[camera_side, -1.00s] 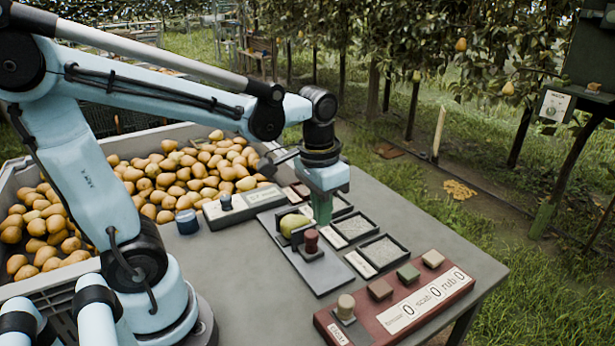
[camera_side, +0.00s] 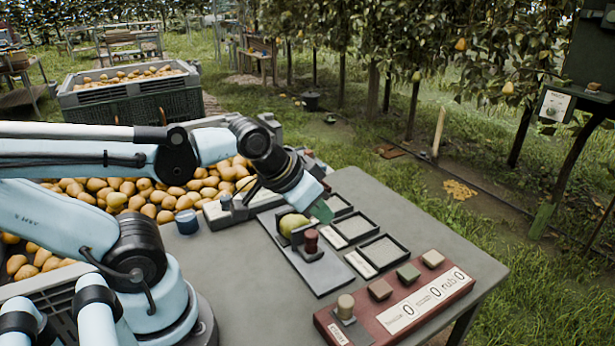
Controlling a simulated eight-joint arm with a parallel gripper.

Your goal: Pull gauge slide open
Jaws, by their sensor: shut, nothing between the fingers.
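The gauge is a flat grey plate (camera_side: 318,275) on the table, with an upright bracket and a dark red knob (camera_side: 311,240) that I take to be its slide handle. A yellow-green pear (camera_side: 291,224) sits in the gauge just behind the knob. How far the slide stands open I cannot tell. My gripper (camera_side: 322,212) is tilted, its green fingertips pointing down and right. It is shut and empty, above and behind the knob and just right of the pear, apparently apart from both.
Black-rimmed trays (camera_side: 382,252) lie right of the gauge. A red counter panel (camera_side: 400,308) with several buttons is at the front right. A blue-capped jar (camera_side: 187,221) and a device with a dark knob (camera_side: 226,201) stand left. A pear bin (camera_side: 130,192) is behind my arm.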

